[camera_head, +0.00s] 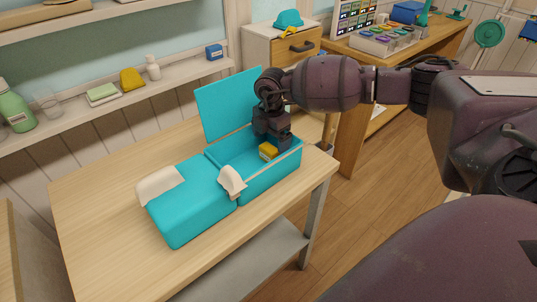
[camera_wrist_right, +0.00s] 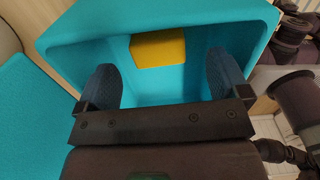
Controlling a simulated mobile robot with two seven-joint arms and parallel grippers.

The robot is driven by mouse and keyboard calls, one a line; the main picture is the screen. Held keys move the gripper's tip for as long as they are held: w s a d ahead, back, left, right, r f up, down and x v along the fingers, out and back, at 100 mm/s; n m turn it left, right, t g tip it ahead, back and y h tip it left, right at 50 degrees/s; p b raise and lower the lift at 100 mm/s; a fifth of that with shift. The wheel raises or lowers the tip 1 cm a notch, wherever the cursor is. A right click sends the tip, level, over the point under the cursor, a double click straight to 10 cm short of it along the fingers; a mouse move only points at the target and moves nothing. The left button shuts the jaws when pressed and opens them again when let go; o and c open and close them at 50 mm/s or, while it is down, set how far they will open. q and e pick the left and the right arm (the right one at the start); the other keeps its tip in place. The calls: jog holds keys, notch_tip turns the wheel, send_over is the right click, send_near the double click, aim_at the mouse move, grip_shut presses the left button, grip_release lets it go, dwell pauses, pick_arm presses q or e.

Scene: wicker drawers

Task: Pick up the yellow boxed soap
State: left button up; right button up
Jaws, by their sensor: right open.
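The yellow boxed soap (camera_head: 267,151) lies inside the open compartment of a teal box (camera_head: 275,178) on the wooden table. In the right wrist view the soap (camera_wrist_right: 158,49) rests on the compartment floor against its far wall. My right gripper (camera_head: 270,145) is over this compartment, pointing down. In the wrist view its two fingers (camera_wrist_right: 164,88) are spread wide and empty, with the soap ahead of and between them. The gripper partly hides the compartment in the head view. My left gripper is not in view.
The teal lid (camera_head: 230,103) stands raised behind the compartment. A closed teal box half (camera_head: 190,205) with pale straps (camera_head: 232,182) sits to the left. The table's left side (camera_head: 90,215) is clear. A shelf behind holds bottles and a yellow item (camera_head: 131,79).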

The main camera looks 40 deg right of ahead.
aim_at(271, 146)
jog(key=f, duration=0.2)
jog(key=f+b, duration=0.1)
jog(key=f, duration=0.2)
jog(key=shift+w+d, duration=0.2)
jog(key=shift+r, duration=0.1)
jog(key=shift+c, duration=0.2)
jog(key=c, duration=1)
